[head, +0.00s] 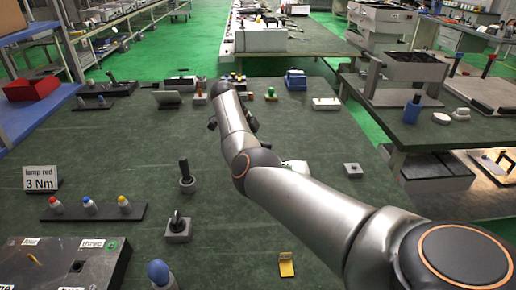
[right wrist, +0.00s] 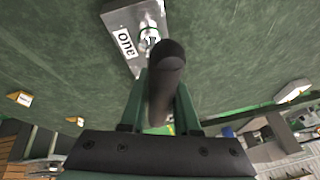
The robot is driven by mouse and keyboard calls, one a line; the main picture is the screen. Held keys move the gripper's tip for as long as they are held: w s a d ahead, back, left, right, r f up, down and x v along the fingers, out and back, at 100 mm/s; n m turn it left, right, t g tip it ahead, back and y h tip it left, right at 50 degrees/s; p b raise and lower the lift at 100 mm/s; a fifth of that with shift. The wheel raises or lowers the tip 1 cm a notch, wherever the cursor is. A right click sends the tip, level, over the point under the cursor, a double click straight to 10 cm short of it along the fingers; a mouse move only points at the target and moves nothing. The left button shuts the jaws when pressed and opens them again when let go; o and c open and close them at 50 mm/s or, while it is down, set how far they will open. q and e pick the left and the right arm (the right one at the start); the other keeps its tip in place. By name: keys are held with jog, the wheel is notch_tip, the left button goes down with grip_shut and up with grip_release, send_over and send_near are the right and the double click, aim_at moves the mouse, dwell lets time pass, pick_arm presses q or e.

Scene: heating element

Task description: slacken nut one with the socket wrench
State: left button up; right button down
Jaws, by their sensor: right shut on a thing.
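In the right wrist view my right gripper (right wrist: 163,82) is shut on a dark cylindrical tool (right wrist: 166,95), seemingly the socket wrench. Its rounded end points at a grey metal block with a white label "one" (right wrist: 126,43). A shiny nut (right wrist: 149,38) sits beside the label, and the tool end partly overlaps it in the picture. I cannot tell whether the tool touches the nut. In the head view my right arm reaches across the table to the far side, and its gripper is not clearly visible. My left gripper is not in view.
A dark box with labels "four" and "three" (head: 112,262) stands at the lower left of the table. Nearby are a lamp tray (head: 75,213), a "lamp red 3 Nm" sign (head: 40,178) and black-handled tools in holders (head: 187,185). Small parts line the far edge. The left-middle surface is mostly clear.

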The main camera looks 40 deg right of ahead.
jog(key=shift+r+n+p, duration=0.15)
jog(key=shift+n+p, duration=0.25)
jog(key=shift+p, duration=0.25)
jog(key=shift+w+d+n+t+h+p, duration=0.15)
jog(key=shift+n+t+h+p, duration=0.25)
jog(key=shift+n+p, duration=0.9)
jog(key=shift+p, duration=0.7)
